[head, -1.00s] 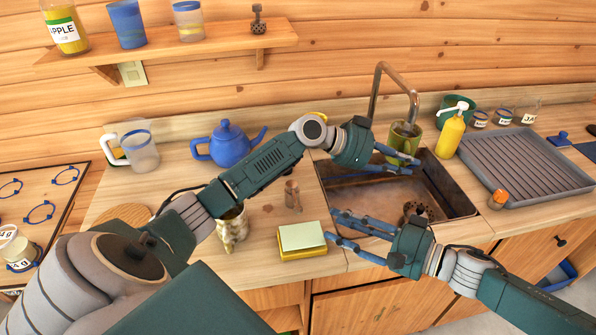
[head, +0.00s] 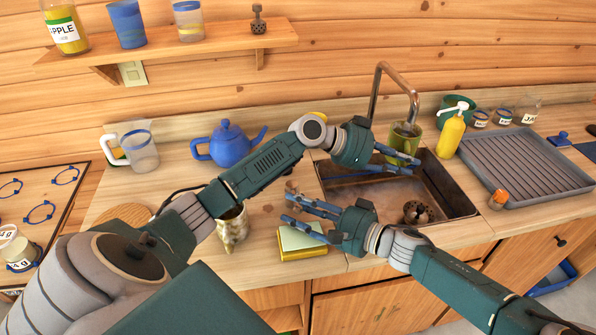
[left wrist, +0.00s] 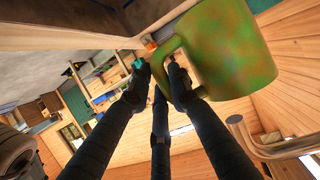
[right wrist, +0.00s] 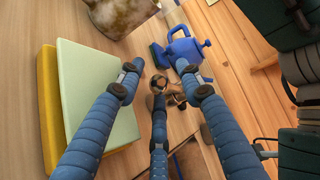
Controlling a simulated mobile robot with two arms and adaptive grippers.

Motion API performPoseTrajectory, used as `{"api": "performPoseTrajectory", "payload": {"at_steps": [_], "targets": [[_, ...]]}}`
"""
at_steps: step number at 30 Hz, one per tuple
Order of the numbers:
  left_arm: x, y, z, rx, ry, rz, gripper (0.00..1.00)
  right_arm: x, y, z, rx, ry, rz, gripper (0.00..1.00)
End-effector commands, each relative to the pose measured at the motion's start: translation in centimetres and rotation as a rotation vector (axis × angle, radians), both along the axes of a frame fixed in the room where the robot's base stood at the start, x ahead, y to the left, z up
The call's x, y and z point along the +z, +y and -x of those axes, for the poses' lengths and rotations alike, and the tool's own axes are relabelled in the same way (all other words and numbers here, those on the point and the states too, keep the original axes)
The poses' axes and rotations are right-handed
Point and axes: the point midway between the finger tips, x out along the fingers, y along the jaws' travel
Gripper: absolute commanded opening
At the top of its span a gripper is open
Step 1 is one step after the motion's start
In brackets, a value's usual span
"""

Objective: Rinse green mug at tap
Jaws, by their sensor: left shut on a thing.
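The green mug (head: 404,138) is at the tap (head: 389,75), just below the spout, over the back of the sink (head: 448,190). My left gripper (head: 408,160) is shut on the mug; in the left wrist view its fingers close at the handle of the mug (left wrist: 235,50), whose green side has brownish blotches. I cannot make out running water. My right gripper (head: 292,207) is open and empty, above the counter left of the sink, by the yellow-and-green sponge (head: 302,240). In the right wrist view its spread fingers point toward a small brown item (right wrist: 160,83).
A yellow soap bottle (head: 451,136) and a grey drain rack (head: 522,165) stand right of the sink. A blue teapot (head: 226,143) and a mottled vase (head: 232,230) are on the left counter. A dark strainer (head: 418,212) lies in the sink.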

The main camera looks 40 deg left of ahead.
Motion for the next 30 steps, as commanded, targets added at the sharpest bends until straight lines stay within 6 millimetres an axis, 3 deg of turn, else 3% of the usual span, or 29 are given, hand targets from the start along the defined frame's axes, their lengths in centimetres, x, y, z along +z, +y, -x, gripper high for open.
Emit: {"api": "performPoseTrajectory", "payload": {"at_steps": [3, 9, 19, 30], "targets": [[0.2, 0.0, -0.1, 0.0, -0.004, 0.001, 0.0, 0.0, 0.0, 0.0, 0.0, 0.0, 0.0, 0.36], [0.2, 0.0, -0.1, 0.0, -0.004, 0.001, 0.0, 0.0, 0.0, 0.0, 0.0, 0.0, 0.0, 0.0], [0.2, 0.0, -0.1, 0.0, -0.004, 0.001, 0.0, 0.0, 0.3, 0.4, -0.034, 0.004, -0.008, 0.0], [0.2, 0.0, -0.1, 0.0, -0.004, 0.001, 0.0, 0.3, 2.1, 2.1, -0.284, 0.013, -0.016, 0.0]]}}
